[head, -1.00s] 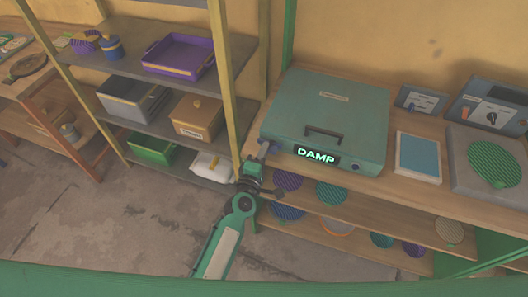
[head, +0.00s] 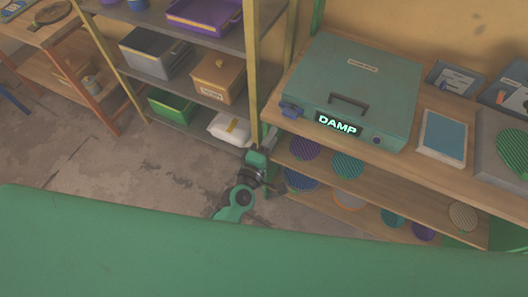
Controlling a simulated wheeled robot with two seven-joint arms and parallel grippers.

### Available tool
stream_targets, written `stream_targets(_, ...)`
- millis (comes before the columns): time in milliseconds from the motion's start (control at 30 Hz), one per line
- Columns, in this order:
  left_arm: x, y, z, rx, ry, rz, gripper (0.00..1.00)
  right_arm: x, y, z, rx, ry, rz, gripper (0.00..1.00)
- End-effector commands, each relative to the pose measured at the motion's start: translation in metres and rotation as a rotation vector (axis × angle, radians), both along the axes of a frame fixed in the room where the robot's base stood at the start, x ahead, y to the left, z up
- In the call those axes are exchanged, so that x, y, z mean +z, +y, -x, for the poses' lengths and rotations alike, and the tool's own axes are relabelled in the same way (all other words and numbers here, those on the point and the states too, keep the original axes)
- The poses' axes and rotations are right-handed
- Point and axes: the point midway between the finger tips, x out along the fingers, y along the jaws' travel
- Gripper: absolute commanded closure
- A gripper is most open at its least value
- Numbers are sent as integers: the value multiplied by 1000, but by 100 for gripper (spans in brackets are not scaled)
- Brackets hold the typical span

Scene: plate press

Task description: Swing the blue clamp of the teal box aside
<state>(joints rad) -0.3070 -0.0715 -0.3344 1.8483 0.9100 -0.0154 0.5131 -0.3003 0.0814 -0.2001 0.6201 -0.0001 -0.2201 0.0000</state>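The teal box (head: 392,88) stands on the wooden bench with its lid down and a lit "DAMP" sign on its front. The blue clamp (head: 291,109) is at the left end of the box's front, sticking out over the bench edge. My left gripper (head: 270,136) is just below and left of the clamp, beside the bench's front left corner. It looks apart from the clamp. Its fingers are small and dark, so I cannot tell whether they are open or shut. My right gripper is not in view.
A blue-topped pad (head: 444,136) and a grey press with a green ribbed plate (head: 518,150) are right of the box. Ribbed discs (head: 347,165) lie on the shelf below. A rack post (head: 252,70) stands close left of the bench. Floor is free at left.

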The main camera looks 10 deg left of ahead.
Motion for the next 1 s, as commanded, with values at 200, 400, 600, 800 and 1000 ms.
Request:
stream_targets(200, -2, 11, 32, 0, 2, -2, 65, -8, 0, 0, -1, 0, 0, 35)
stream_targets(400, -1, 14, 43, 0, 1, -1, 65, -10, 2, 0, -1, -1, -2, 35)
stream_targets(600, 0, 14, 43, 0, 0, -1, 65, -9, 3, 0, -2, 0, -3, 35)
stream_targets(800, 0, 14, 43, 0, 0, -1, 65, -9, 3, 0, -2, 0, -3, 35)
stream_targets(1000, 0, 14, 43, 0, 0, -1, 65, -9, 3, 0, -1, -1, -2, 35)
